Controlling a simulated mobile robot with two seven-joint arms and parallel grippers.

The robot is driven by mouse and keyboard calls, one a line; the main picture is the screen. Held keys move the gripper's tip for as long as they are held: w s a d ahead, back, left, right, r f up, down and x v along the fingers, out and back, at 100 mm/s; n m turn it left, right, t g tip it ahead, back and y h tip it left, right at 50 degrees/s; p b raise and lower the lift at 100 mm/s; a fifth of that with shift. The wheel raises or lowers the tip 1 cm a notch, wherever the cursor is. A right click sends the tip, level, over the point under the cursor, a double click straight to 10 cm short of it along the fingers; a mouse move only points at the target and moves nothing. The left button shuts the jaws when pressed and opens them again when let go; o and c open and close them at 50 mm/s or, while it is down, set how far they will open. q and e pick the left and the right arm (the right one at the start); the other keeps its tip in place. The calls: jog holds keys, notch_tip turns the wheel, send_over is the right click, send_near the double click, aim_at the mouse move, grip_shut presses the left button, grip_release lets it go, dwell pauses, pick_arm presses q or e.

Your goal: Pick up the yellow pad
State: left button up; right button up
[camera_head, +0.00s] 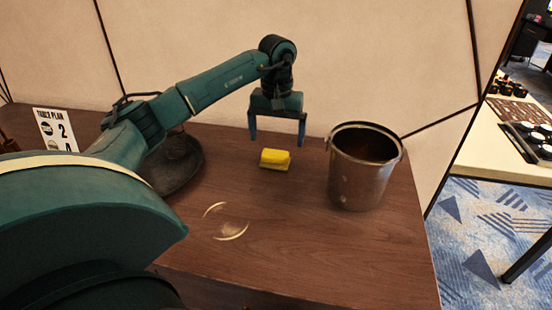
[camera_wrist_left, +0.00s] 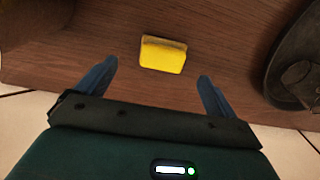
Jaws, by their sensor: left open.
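The yellow pad (camera_head: 275,159) is a small block lying on the brown wooden table, left of the metal bucket. It also shows in the left wrist view (camera_wrist_left: 163,55), ahead of the fingers and roughly centred between them. My left gripper (camera_head: 277,143) is open and empty, with its fingers pointing down above and behind the pad. Its two blue fingers show apart in the left wrist view (camera_wrist_left: 153,82), with no contact on the pad. My right gripper is not in view.
A metal bucket (camera_head: 358,180) stands right of the pad. A dark round object (camera_head: 178,165) lies behind my left arm. A sign card (camera_head: 55,130) stands at the far left. The table (camera_head: 300,240) is clear in front, apart from a pale ring mark.

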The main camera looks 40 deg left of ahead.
aim_at(275, 153)
pick_arm(q)
jog(key=f, duration=0.6)
jog(key=shift+a+f, duration=0.25)
jog(key=c, duration=1.1)
